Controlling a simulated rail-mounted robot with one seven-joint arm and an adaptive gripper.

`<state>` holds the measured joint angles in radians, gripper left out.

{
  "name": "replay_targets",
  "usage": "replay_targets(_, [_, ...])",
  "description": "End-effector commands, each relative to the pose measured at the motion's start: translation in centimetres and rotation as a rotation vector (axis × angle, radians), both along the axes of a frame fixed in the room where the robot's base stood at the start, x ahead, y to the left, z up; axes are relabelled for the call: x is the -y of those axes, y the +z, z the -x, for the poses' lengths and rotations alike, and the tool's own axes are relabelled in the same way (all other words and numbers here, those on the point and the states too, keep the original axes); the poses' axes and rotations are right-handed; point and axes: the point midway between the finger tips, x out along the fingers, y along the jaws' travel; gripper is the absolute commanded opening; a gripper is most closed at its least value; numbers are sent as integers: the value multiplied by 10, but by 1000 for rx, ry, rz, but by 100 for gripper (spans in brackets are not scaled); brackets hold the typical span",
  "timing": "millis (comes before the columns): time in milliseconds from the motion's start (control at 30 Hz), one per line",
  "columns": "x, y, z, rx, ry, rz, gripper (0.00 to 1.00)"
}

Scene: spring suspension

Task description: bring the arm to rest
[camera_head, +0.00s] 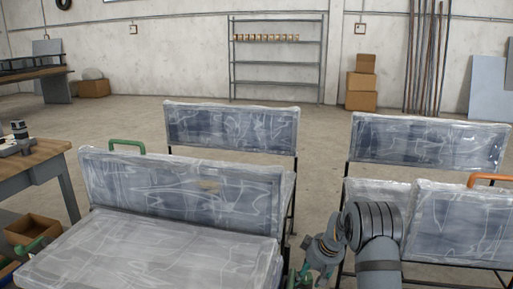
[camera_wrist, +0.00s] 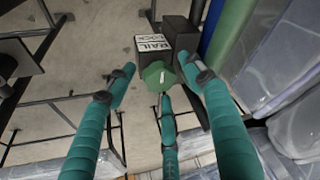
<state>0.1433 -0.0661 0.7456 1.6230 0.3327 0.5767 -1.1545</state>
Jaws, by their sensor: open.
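My gripper (camera_wrist: 160,88) shows in the wrist view with its teal fingers spread open and nothing held between them. A green knob (camera_wrist: 157,76) lies between the fingertips in that view. I cannot tell how far below them it is, and I see no clear contact. The knob is on a dark box with a white rail lock label (camera_wrist: 151,45). In the head view my arm comes in from the lower right, and my gripper (camera_head: 318,258) points down beside the seats, partly cut off by the frame's lower edge.
Plastic-wrapped seats stand on both sides, with a near left seat back (camera_head: 185,195) and a right one (camera_head: 460,225). Black metal bars (camera_wrist: 65,100) run under the gripper. A workbench (camera_head: 35,160) is at the left. Open floor (camera_head: 325,140) lies between the seat rows.

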Motion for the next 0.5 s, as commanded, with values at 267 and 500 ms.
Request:
replay_targets(267, [2, 5, -1, 2, 118, 0, 52])
replay_targets(500, [2, 3, -1, 2, 134, 0, 52])
